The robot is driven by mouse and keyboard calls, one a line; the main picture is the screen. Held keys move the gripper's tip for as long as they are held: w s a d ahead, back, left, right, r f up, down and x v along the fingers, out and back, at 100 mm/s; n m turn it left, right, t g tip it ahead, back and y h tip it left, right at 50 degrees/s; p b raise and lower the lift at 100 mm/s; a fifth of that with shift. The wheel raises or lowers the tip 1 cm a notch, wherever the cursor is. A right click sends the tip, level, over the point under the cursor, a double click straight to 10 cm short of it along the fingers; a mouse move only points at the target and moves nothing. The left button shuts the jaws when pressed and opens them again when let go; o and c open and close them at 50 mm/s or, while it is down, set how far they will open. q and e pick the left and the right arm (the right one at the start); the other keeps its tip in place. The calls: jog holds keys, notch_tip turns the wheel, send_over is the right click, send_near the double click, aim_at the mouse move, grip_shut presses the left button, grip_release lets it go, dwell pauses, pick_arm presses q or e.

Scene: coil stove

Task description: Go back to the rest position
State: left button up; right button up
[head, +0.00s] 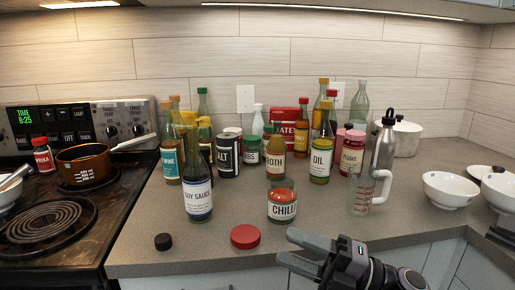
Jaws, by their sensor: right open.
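My right gripper (283,247) reaches in from the bottom right, over the front edge of the counter. Its two dark fingers are apart and hold nothing. It is in front of the chili jar (281,207) and to the right of a red lid (245,237) lying on the counter, touching neither as far as I can tell. My left gripper is not in view.
The counter (230,215) holds a soy sauce bottle (198,200), a small black cap (163,241), a measuring cup (362,192), a steel bottle (384,145) and white bowls (450,188). Several bottles crowd the back. An orange pot (84,165) sits on the coil stove (45,226).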

jog(key=s+d+f+m+t+h+p, duration=0.15)
jog(key=d+f+m+t+h, duration=0.4)
jog(key=m, duration=0.55)
jog(key=s+d+f+m+t+h+p, duration=0.1)
jog(key=d+f+m+t+h+p, duration=0.1)
jog(key=f+m+t+h, duration=0.55)
jog(key=s+d+f+m+g+h, duration=0.2)
jog(key=s+d+f+m+g, duration=0.1)
jog(key=s+f+m, duration=0.3)
jog(key=s+d+f+m+g+h+p, duration=0.1)
jog(key=s+d+f+m+g+h, duration=0.1)
jog(key=s+f+m+g, duration=0.3)
jog(key=s+d+f+m, duration=0.1)
jog(key=s+f, duration=0.3)
jog(key=shift+s+g+h+p, duration=0.3)
jog(key=shift+s+g+h, duration=0.1)
